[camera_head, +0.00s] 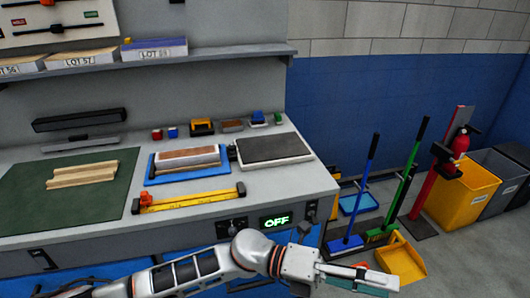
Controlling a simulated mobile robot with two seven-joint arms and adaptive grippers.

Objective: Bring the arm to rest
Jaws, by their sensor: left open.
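My left arm (190,272) comes in from the lower left, white with orange and dark bands. It reaches along the front of the workbench, low in the picture, and bends at a rounded joint. My left gripper (388,280) is right of the bench's front corner, over the floor area, pointing right. It is open and I see nothing held in it. It overlaps the near edge of a yellow dustpan in the picture; I cannot tell the gap in depth. My right gripper is not in view.
The workbench holds a green mat (35,205) with wooden strips (82,174), a panel on a blue tray (160,180), a yellow bar (190,200) and a dark plate (270,149). Brooms (368,165), a yellow dustpan (402,262) and a yellow bin (463,195) stand at right.

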